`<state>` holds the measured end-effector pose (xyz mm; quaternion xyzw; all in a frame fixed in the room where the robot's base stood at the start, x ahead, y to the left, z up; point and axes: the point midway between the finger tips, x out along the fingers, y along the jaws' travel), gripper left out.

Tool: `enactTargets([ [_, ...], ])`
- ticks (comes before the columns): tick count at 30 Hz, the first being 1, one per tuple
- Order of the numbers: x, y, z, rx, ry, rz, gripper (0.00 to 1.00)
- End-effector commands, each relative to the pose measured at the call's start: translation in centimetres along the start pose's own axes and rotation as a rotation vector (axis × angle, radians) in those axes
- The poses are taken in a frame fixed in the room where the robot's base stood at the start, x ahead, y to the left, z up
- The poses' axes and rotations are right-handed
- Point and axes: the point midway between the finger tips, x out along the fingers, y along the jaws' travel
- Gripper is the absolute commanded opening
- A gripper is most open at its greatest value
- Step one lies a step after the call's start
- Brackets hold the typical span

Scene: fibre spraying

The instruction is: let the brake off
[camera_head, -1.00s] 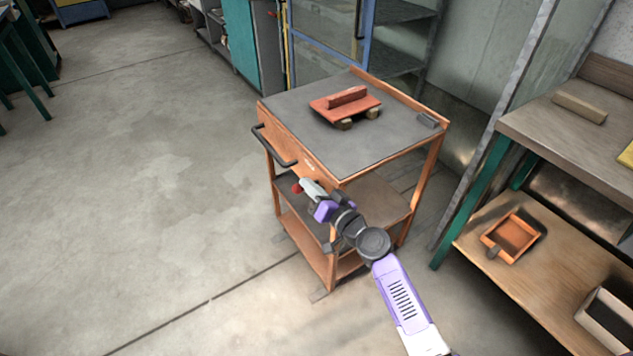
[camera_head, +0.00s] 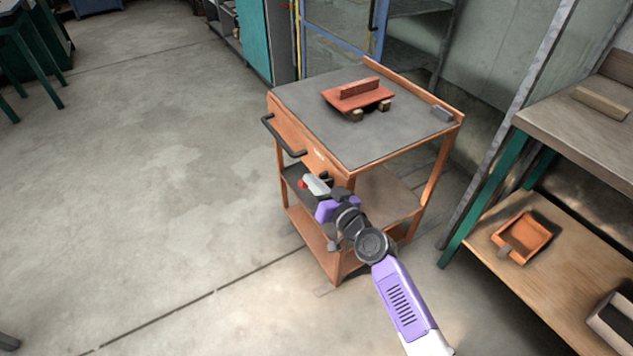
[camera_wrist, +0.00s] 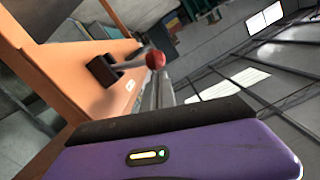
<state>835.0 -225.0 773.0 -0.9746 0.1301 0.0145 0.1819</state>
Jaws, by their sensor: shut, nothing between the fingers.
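The orange trolley (camera_head: 318,158) has a grey top and a black push handle (camera_head: 284,137) on its near-left side. A brake lever with a red knob (camera_head: 302,183) sits below the top at the trolley's front. In the wrist view the red knob (camera_wrist: 155,60) is on a grey rod from a black block (camera_wrist: 102,70) on the orange panel. My gripper (camera_head: 314,185) is shut and empty, its tips close beside the knob. I cannot tell whether they touch it. The gripper's purple body fills the bottom of the wrist view.
A red wooden piece (camera_head: 358,94) on small blocks and a small grey block (camera_head: 442,114) lie on the trolley top. A workbench (camera_head: 580,135) with a lower shelf holding an orange tray (camera_head: 522,240) stands at the right. The floor (camera_head: 150,200) at left is open.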

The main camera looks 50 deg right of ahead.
Motion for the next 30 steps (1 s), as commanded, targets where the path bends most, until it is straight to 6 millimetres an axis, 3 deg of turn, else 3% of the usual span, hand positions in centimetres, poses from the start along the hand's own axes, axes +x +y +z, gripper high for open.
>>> enactTargets([
  [13, 0.3, -0.6, 3.9, -0.423, -0.001, 0.032, 0.00],
  [30, 0.6, 0.5, 7.5, -0.893, -0.001, 0.072, 0.00],
])
